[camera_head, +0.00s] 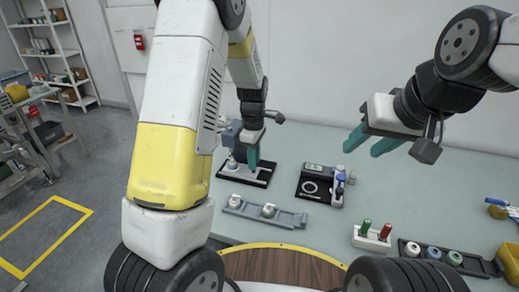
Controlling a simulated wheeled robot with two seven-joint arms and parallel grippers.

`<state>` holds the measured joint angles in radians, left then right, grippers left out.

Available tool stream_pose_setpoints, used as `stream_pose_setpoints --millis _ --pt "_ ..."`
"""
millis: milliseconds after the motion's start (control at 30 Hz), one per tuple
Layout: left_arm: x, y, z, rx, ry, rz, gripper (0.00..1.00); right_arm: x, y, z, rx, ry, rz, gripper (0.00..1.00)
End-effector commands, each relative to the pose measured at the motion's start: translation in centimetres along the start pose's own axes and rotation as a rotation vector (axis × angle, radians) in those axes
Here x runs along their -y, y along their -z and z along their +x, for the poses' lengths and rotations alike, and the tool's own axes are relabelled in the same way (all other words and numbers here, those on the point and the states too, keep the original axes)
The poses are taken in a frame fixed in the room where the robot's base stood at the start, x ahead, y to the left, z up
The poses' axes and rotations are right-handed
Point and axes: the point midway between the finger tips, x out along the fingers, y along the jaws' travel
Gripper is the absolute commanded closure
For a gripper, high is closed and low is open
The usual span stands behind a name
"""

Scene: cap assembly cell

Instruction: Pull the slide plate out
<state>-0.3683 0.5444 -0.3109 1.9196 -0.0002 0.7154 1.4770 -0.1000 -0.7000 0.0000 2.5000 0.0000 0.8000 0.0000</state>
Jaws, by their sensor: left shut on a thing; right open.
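The fixture (231,137) stands at the back left of the table, with a grey upper part and a dark base (258,182). The slide plate appears to be the low plate at this base; my gripper and arm cover part of it, so its edges are unclear. My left gripper (253,159) points down at the fixture, teal fingers closed at the base, seemingly on the slide plate; the contact itself is hidden. My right gripper (370,142) is open and empty, raised above the table at the right, well apart from the fixture.
A grey rail (290,219) with two small capped items lies in front of the fixture. A black device (313,187) with a ring sits to its right. A white holder (371,243) with red and green pieces and a dark bottle tray (478,266) stand at front right.

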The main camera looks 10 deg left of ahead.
Motion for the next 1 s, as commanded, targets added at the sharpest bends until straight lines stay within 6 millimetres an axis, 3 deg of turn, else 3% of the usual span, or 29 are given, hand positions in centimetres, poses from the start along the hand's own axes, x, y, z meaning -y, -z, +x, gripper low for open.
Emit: stream_pose_setpoints --millis 900,1000 --pt "-0.07 -0.02 -0.08 0.000 -0.002 0.000 1.00 0.00 0.00 0.00 0.000 0.000 0.000 0.57" --pt "-0.11 -0.74 -0.09 0.000 -0.003 0.003 1.00 0.00 0.00 0.00 0.000 0.000 0.000 0.57"
